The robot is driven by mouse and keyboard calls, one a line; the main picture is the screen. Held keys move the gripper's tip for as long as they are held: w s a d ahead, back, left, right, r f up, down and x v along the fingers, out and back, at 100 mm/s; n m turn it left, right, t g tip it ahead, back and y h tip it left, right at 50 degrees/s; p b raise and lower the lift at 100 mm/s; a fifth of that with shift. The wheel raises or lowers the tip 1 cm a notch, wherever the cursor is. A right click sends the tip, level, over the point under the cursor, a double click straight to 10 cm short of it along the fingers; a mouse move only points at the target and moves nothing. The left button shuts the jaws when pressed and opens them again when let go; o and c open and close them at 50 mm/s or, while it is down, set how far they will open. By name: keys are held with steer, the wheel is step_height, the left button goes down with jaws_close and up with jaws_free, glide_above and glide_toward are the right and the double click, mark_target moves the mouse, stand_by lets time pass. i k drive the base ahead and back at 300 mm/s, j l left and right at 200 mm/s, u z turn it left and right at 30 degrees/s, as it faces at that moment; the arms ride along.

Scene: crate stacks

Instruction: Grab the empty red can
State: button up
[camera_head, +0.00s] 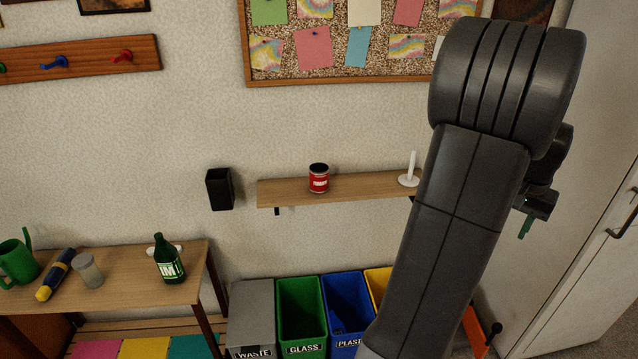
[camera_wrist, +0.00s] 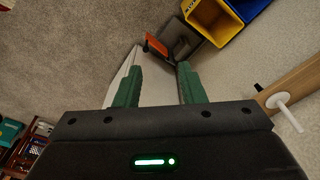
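The red can (camera_head: 319,179) stands upright on a wooden wall shelf (camera_head: 285,192), with a dark open top and a pale label. It does not show in the wrist view. My gripper (camera_wrist: 160,82) is open, its two green fingers apart with nothing between them. In the head view, part of one green finger (camera_head: 526,226) shows to the right of my arm, well right of the can and lower than it. My arm covers the right end of the shelf in the head view.
A white candle holder (camera_head: 409,176) stands on the shelf right of the can. A black wall box (camera_head: 219,188) hangs left of the shelf. Labelled bins (camera_head: 302,315) stand below. A table (camera_head: 120,265) at left holds a green bottle (camera_head: 168,258) and other items.

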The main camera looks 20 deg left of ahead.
mark_target(318, 171)
steer(key=i+j+u, duration=0.15)
steer(key=u, duration=0.3)
steer(key=i+j+u, duration=0.1)
steer(key=u, duration=0.3)
steer(key=i+u, duration=0.3)
steer(key=u, duration=0.15)
steer(key=i, duration=0.3)
